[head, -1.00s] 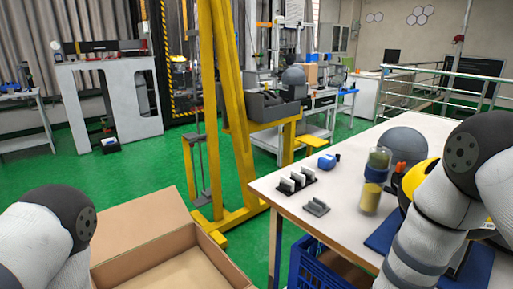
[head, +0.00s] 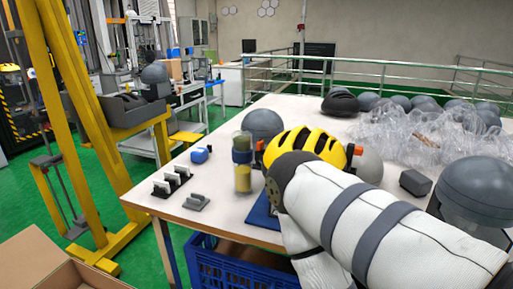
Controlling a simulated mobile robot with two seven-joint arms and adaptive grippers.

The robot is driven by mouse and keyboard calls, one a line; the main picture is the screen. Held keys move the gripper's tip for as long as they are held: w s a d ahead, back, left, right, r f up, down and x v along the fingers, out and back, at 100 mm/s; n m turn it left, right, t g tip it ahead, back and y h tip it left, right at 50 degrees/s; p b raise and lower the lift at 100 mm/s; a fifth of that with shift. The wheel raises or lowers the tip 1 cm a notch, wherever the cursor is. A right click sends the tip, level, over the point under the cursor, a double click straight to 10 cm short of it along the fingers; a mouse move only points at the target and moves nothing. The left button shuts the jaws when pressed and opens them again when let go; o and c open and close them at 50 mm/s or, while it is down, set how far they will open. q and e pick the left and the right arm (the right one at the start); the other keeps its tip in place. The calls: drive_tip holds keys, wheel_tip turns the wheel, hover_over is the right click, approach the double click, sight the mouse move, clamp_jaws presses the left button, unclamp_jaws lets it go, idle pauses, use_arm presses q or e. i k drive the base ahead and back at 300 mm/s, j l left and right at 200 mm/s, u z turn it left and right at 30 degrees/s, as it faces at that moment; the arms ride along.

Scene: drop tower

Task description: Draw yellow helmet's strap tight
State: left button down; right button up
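The yellow helmet (head: 307,143) with dark vents sits on the white table, partly hidden behind my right arm. Its strap is not visible. A grey rounded headform (head: 368,166) shows just right of the helmet, with an orange part between them. My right arm reaches across the table front and covers the helmet's lower front. My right gripper is hidden, so I cannot see its fingers or whether it touches the helmet. My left gripper is out of the view.
A clear cylinder with yellow contents (head: 242,170), a blue tape tool (head: 201,155) and small card holders (head: 171,182) stand left on the table. Grey headforms and clear plastic wrap (head: 430,135) lie to the right. A blue crate (head: 225,270) is below the front edge.

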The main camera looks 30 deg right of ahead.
sight(358, 150)
drive_tip(key=z, duration=1.4)
drive_tip(key=i+l+u, duration=0.1)
drive_tip(key=l, duration=0.25)
drive_tip(key=i+l, duration=0.3)
drive_tip(key=i+l+u, duration=0.15)
drive_tip(key=l, duration=0.25)
drive_tip(key=k+l, duration=0.35)
drive_tip(key=u, duration=0.05)
